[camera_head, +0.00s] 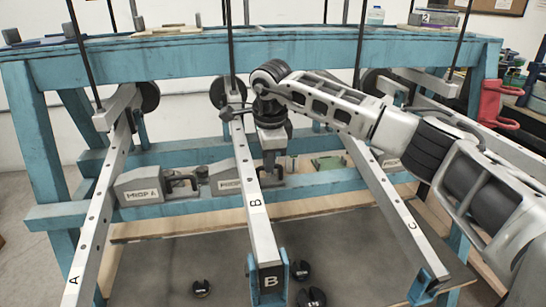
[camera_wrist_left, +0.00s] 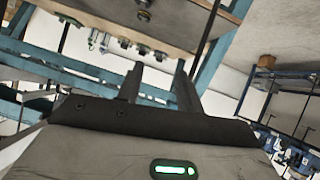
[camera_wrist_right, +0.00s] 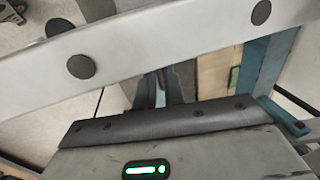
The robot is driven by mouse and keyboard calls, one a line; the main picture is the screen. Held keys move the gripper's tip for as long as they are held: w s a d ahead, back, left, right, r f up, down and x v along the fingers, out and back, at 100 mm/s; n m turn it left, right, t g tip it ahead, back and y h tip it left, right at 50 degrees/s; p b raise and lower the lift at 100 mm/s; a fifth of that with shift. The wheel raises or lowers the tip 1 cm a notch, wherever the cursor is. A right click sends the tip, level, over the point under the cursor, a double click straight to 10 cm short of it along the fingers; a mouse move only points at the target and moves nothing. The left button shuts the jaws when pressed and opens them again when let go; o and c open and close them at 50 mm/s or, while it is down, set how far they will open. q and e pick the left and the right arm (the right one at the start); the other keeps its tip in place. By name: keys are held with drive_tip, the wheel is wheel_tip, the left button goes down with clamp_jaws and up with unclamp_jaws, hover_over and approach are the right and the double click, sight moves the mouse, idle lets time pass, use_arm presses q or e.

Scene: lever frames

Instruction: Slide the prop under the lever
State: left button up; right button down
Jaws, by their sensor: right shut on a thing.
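Lever B (camera_head: 251,185) is a long grey perforated bar running from the rear frame toward me, its near end over a blue bracket marked B. Prop B (camera_head: 229,185) is a grey block with a label, on the blue crossbeam around lever B, partly hidden by the bar. My right gripper (camera_head: 271,158) points down just right of lever B and is shut on prop B's handle, which is mostly hidden; its fingers also show in the right wrist view (camera_wrist_right: 159,85) beneath a grey bar. My left gripper (camera_wrist_left: 159,82) is open and empty, outside the head view.
Prop A (camera_head: 141,187) sits on the crossbeam beside lever A (camera_head: 96,220). Lever C (camera_head: 388,195) slants at right, below my right arm. Several black round pieces (camera_head: 300,270) lie on the dark board. Black rods hang near the levers from above.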

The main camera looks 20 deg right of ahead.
drive_tip(key=c, duration=1.5)
unclamp_jaws()
drive_tip(key=shift+w+a, duration=0.1)
drive_tip(key=shift+a, duration=0.35)
drive_tip(key=shift+d, duration=0.1)
drive_tip(key=shift+r, duration=0.15)
drive_tip(key=s+r, duration=0.1)
drive_tip(key=r, duration=0.4)
drive_tip(key=s+r, duration=0.1)
drive_tip(key=r, duration=0.4)
drive_tip(key=s+r, duration=0.1)
drive_tip(key=r, duration=0.4)
drive_tip(key=shift+s+a+r, duration=0.1)
drive_tip(key=shift+a+r, duration=0.15)
drive_tip(key=shift+a, duration=0.05)
